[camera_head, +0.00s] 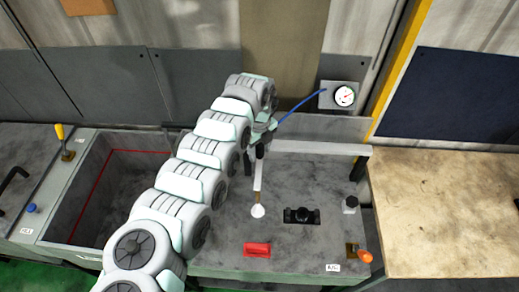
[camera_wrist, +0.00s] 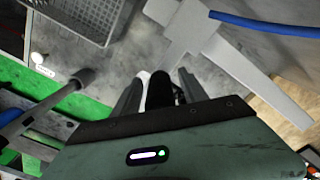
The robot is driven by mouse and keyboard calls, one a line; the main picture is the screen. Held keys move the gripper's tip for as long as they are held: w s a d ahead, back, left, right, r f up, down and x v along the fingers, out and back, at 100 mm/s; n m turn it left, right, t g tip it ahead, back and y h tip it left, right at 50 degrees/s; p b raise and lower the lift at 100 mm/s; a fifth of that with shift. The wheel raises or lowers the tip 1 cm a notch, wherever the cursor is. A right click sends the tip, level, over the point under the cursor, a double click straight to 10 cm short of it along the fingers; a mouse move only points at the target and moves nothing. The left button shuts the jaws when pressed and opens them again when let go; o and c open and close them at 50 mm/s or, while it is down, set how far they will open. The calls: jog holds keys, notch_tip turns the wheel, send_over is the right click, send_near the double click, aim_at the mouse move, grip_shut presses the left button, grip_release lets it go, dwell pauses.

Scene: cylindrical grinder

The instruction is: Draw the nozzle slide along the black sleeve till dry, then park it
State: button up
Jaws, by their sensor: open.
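My gripper (camera_head: 260,148) is at the end of my arm, over the back of the grey machine bed, beside a pale rail. In the wrist view its two dark fingers (camera_wrist: 160,88) stand apart, open. A dark rounded part (camera_wrist: 161,86) and a white one show between or just beyond them; I cannot tell whether they touch. The dark part may be the black sleeve. A pale grey T-shaped part (camera_wrist: 197,32), possibly the nozzle slide, lies just past the fingers, near a blue hose (camera_wrist: 265,25). In the head view my arm and gripper hide most of this spot.
The blue hose (camera_head: 301,104) runs to a gauge box (camera_head: 328,97). A black fitting (camera_head: 302,215), red block (camera_head: 257,249) and orange knob (camera_head: 365,257) are on the bed. An open trough (camera_head: 92,185) lies left, a wooden table (camera_head: 450,210) right. A grey basket (camera_wrist: 85,18) shows in the wrist view.

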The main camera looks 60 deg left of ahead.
jog(key=shift+c, duration=0.2)
grip_shut()
dwell(0.3)
dwell(0.8)
